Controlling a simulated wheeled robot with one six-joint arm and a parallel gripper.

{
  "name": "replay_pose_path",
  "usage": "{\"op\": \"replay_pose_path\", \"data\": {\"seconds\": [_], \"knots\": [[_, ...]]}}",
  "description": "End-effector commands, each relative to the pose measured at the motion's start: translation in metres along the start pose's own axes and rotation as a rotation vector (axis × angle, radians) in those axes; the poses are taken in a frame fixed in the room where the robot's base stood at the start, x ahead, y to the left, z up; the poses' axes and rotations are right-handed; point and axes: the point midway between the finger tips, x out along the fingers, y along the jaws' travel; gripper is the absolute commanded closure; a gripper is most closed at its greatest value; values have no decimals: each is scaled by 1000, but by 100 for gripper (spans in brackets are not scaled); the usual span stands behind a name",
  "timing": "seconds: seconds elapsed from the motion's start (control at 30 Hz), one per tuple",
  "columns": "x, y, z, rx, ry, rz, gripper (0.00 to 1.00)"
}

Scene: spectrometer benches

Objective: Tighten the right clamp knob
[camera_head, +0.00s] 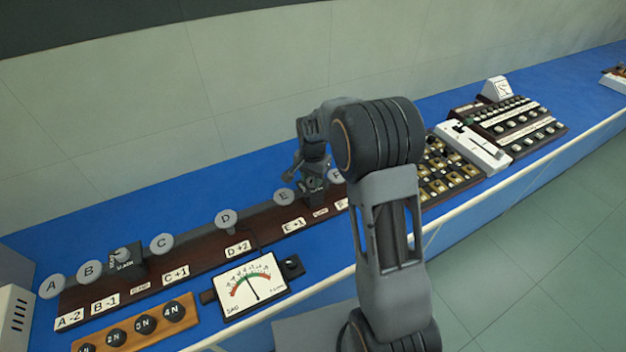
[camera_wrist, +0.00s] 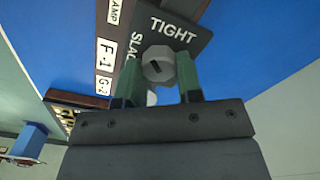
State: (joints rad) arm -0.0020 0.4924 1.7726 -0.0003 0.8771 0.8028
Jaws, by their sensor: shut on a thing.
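In the wrist view the right clamp knob (camera_wrist: 158,65) is a grey faceted knob with a dark slanted mark on its face. It sits on a dark plate (camera_wrist: 196,25) lettered TIGHT above and SLACK at its left. My gripper (camera_wrist: 159,76) has its two green-padded fingers shut on the knob, one at each side. In the head view my gripper (camera_head: 312,172) is down at the right clamp, beside disc E, and my arm and gripper hide most of the clamp and its knob.
The left clamp (camera_head: 124,258) stands between discs B and C on the brown rail board (camera_head: 205,262). Weights sit in an orange rack (camera_head: 130,332). Switch panels (camera_head: 515,125) stand at the right on the blue bench.

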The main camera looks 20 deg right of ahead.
Motion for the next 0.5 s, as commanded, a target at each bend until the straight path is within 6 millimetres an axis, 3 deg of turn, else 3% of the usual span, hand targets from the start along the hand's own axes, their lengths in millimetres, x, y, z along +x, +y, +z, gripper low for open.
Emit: {"op": "replay_pose_path", "data": {"seconds": [0.5], "knots": [[0, 1, 0, 473, 1, -3, 90]]}}
